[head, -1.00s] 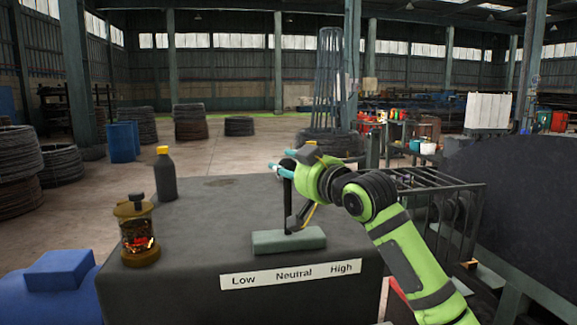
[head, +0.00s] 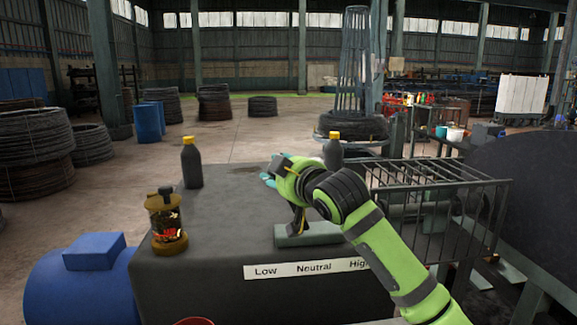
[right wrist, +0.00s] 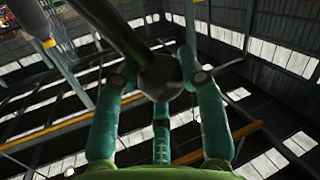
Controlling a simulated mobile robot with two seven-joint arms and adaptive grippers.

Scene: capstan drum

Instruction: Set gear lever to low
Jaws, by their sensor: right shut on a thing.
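The gear lever stands in a grey-green base block (head: 322,236) on top of the dark housing. In the head view my right gripper (head: 268,180) hides most of the lever. The label strip (head: 300,269) on the housing front reads Low, Neutral and High, its right end covered by my arm. The gripper is left of the block's middle, toward the Low side. In the right wrist view the lever's black ball knob (right wrist: 160,78) sits between the teal fingers of my right gripper (right wrist: 160,85), which are shut on it. My left gripper is out of view.
On the housing top (head: 235,215) stand a brass-and-glass lubricator (head: 165,222), a dark yellow-capped bottle (head: 191,163) and a similar bottle (head: 333,150) behind my gripper. A barred cage (head: 440,185) is to the right. A blue motor (head: 80,285) is at the left.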

